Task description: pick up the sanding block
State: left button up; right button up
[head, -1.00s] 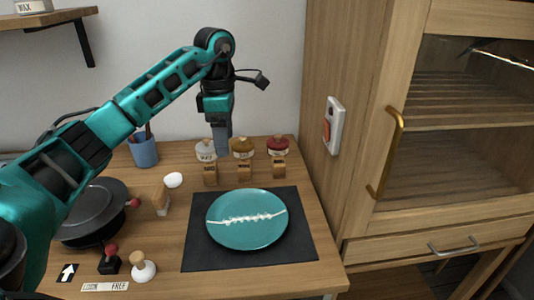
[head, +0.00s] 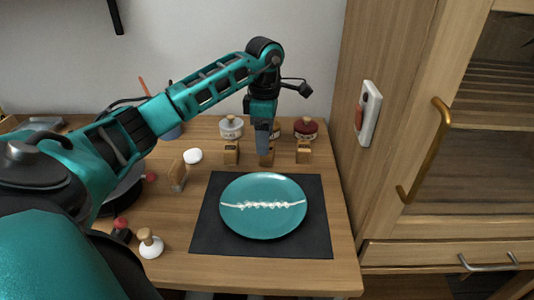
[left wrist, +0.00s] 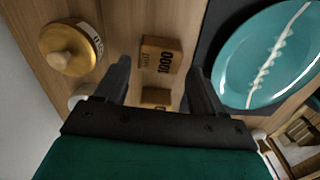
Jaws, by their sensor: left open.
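Three small wooden blocks stand in a row behind the plate: a left block (head: 231,153), a middle block (head: 267,159) and a right block (head: 304,152). My left gripper (head: 264,150) points down over the middle one and partly hides it. In the left wrist view the open fingers (left wrist: 160,75) stand either side of a block marked 1000 (left wrist: 161,54), with nothing gripped. A second block (left wrist: 155,97) shows lower, partly hidden by the gripper. I cannot tell whether the fingers touch the block. My right gripper is out of view.
Lidded jars stand close behind the blocks: a white one (head: 231,127), a red-lidded one (head: 306,127) and a gold-lidded one (left wrist: 68,48). A teal plate (head: 262,222) with a white seam lies on a dark mat (head: 213,235) in front. A wooden cabinet (head: 395,60) bounds the right.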

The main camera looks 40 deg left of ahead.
pick_arm(q)
jog(key=f, duration=0.4)
jog(key=shift+w+d+f, duration=0.15)
jog(key=shift+w+d, duration=0.05)
jog(key=shift+c, duration=0.3)
jog(key=c, duration=0.7)
jog(key=shift+o, duration=0.2)
jog(key=shift+r, duration=0.7)
notch_tip(320, 180, up, 19)
jog(key=p, duration=0.4)
jog(key=shift+f, duration=0.15)
